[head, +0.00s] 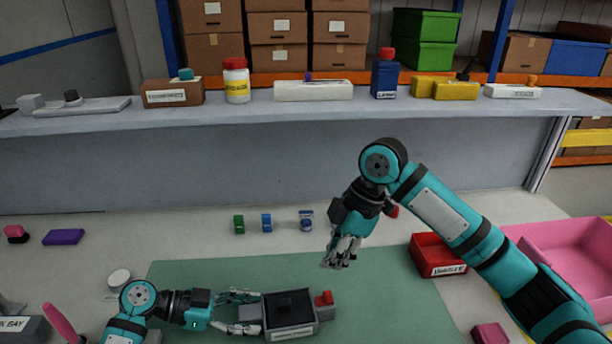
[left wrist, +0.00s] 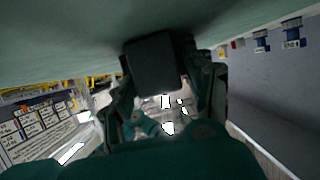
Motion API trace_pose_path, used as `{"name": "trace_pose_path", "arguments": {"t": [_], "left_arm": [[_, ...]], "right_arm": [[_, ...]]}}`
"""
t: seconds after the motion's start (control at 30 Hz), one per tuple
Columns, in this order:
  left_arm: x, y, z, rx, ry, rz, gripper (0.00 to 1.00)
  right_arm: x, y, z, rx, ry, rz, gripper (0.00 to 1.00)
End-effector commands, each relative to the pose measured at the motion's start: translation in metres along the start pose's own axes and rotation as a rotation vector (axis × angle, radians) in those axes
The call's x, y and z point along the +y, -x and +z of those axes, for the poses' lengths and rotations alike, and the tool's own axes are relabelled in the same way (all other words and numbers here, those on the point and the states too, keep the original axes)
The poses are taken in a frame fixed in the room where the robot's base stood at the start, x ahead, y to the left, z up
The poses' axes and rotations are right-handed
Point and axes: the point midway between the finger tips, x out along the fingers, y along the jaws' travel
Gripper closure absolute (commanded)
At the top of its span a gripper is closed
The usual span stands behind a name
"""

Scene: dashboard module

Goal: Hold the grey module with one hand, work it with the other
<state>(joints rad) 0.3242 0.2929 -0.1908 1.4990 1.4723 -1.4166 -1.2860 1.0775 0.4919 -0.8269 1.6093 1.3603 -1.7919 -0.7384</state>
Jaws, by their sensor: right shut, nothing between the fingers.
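The grey module (head: 289,333) lies on the green mat, with a dark recessed top and a red part (head: 323,298) at its right end. My left gripper (head: 250,312) comes from the left, one finger on each side of the module's left end, and appears closed on it. In the left wrist view a dark block (left wrist: 153,65) fills the space between the fingers. My right gripper (head: 342,254) is shut and empty, pointing down above the mat's far edge, apart from the module and behind its right end.
The green mat (head: 400,300) is clear right of the module. A red bin (head: 438,262) and a pink tray (head: 572,250) stand at the right. Small green (head: 239,224) and blue (head: 266,223) pieces stand behind the mat. A grey shelf (head: 330,107) with bottles and boxes runs across the back.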

Motion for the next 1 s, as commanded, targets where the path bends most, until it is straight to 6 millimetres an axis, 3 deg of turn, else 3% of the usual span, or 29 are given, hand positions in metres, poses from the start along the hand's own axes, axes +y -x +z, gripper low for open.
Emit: {"name": "trace_pose_path", "arguments": {"t": [0.37, 0.83, 1.0], "left_arm": [[-0.001, 0.004, -0.001, 0.0, -0.002, -0.003, 0.35], [-0.001, 0.069, 0.0, -0.001, -0.001, -0.002, 0.35], [0.0, 0.083, -0.019, 0.001, -0.002, 0.0, 0.35]], "right_arm": [[0.0, 0.0, 0.0, 0.0, 0.0, 0.0, 1.0], [0.0, 0.0, 0.0, 0.0, 0.0, 0.0, 1.0], [0.0, 0.019, -0.007, 0.001, 0.0, 0.001, 1.0]]}}
